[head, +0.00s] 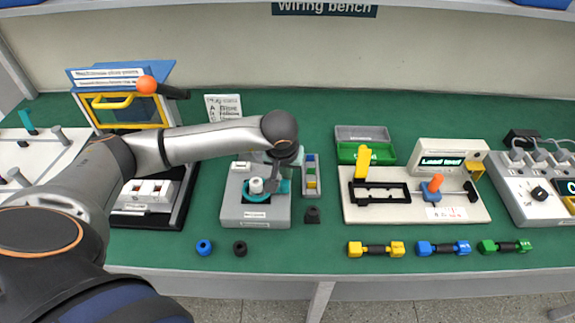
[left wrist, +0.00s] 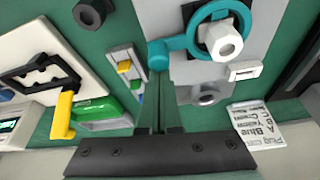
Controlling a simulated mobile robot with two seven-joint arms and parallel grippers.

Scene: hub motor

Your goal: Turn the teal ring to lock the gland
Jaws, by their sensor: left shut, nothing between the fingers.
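The teal ring (head: 256,198) sits around a white gland (head: 257,185) on a grey fixture block (head: 235,208) left of centre on the bench. In the left wrist view the teal ring (left wrist: 190,38) has a side arm ending in a round knob (left wrist: 158,54), and a pale hex nut (left wrist: 224,42) stands inside it. My left gripper (head: 283,180) is over the right side of the block, pointing down. Its fingers (left wrist: 160,90) are together and empty, with their tips right by the knob; I cannot tell if they touch it. My right gripper is not in view.
A narrow tray with coloured pieces (head: 312,184) stands just right of the block, with a dark nut (head: 312,215) in front of it. A blue ring (head: 204,247) and a black ring (head: 240,248) lie near the front edge. A beige test board (head: 415,210) stands further right.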

